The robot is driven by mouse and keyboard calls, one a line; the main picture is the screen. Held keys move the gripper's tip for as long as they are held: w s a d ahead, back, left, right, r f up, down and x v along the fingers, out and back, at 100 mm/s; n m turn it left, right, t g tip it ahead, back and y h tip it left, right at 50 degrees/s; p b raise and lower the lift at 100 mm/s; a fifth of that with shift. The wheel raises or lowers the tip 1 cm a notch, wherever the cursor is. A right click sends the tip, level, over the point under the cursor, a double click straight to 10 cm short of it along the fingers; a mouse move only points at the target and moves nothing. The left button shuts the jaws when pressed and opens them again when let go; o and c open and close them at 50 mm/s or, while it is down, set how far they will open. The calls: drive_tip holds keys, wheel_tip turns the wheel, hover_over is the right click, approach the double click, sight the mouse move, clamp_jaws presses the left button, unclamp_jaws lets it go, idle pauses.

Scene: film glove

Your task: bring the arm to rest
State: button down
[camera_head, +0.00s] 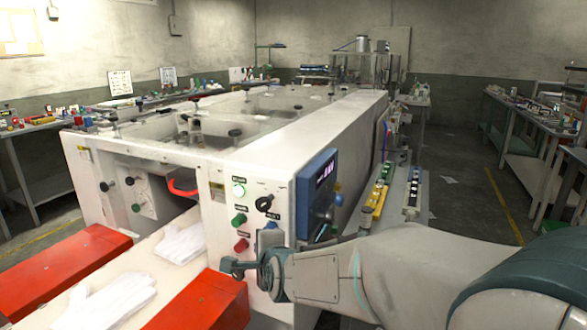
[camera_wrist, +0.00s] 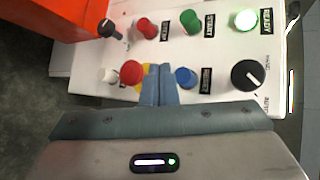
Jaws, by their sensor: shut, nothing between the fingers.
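My gripper (camera_wrist: 159,85) is shut and empty, with its blue-grey fingers together in front of the machine's control panel (camera_wrist: 226,55). In the head view my gripper (camera_head: 268,240) is at the panel's lower part, and my arm reaches in from the right. The wrist view shows a lit green button (camera_wrist: 246,20), a green button (camera_wrist: 190,20), red buttons (camera_wrist: 147,28), a blue button (camera_wrist: 186,78) and a black knob (camera_wrist: 247,75). The fingers partly hide a yellow part (camera_wrist: 143,74). I cannot tell whether the fingertips touch anything.
White gloves (camera_head: 105,301) lie on the machine's front bed between red blocks (camera_head: 65,268). A blue display box (camera_head: 317,195) stands out from the panel's right edge. A side shelf (camera_head: 416,200) holds several small parts. The floor aisle (camera_head: 470,190) at right is open, beside workbenches (camera_head: 535,120).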

drive_tip(key=s+d+n+g+h+p, duration=0.5)
drive_tip(key=s+d+n+g, duration=0.4)
drive_tip(key=s+d, duration=1.4)
drive_tip(key=d+n, duration=0.1)
drive_tip(key=n, duration=0.4)
drive_tip(key=shift+n+p, duration=0.3)
drive_tip(key=shift+n, duration=0.1)
